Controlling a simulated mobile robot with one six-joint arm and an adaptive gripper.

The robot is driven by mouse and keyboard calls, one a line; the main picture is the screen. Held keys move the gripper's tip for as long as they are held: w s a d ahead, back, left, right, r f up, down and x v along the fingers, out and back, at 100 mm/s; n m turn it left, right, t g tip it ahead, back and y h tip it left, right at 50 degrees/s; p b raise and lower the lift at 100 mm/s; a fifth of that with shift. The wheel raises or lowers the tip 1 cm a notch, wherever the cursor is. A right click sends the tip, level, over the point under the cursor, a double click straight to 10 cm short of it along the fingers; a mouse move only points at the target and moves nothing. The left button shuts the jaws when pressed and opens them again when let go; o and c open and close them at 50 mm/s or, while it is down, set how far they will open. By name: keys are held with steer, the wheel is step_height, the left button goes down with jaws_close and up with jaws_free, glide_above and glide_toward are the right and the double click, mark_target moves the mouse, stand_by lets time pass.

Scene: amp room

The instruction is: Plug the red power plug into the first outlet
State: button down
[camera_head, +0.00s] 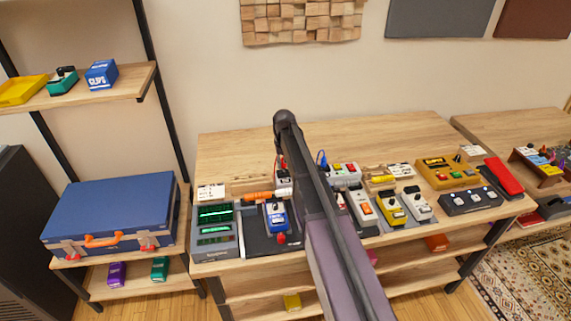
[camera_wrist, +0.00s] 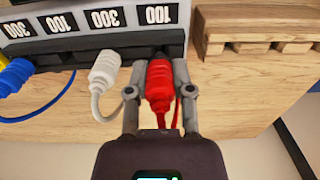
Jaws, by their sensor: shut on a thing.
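The red power plug (camera_wrist: 158,88) is held between the two fingers of my gripper (camera_wrist: 160,72) in the wrist view. Its front end meets the dark edge of the power unit (camera_wrist: 92,48), under an upside-down "100" label at the unit's right end. I cannot tell how deep the plug sits in an outlet. A red cord hangs from its near end. A white plug (camera_wrist: 104,70) sits at the unit just left of it, apart from my fingers. In the head view my arm hides the gripper and most of the power unit.
A blue plug (camera_wrist: 14,74) is at the left of the unit. A wooden slatted piece (camera_wrist: 262,30) lies to the right. Several effect pedals, such as a yellow one (camera_head: 391,208), crowd the table (camera_head: 420,130). A blue case (camera_head: 112,208) stands on the left shelf.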

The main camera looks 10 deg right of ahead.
steer(key=shift+f+b, duration=0.95)
stand_by(1.9)
stand_by(0.3)
steer(key=shift+c, duration=2.1)
jaws_free()
steer(key=o, duration=0.4)
steer(key=shift+r, duration=0.2)
steer(key=shift+r+p, duration=3.35)
steer(key=shift+p, duration=0.2)
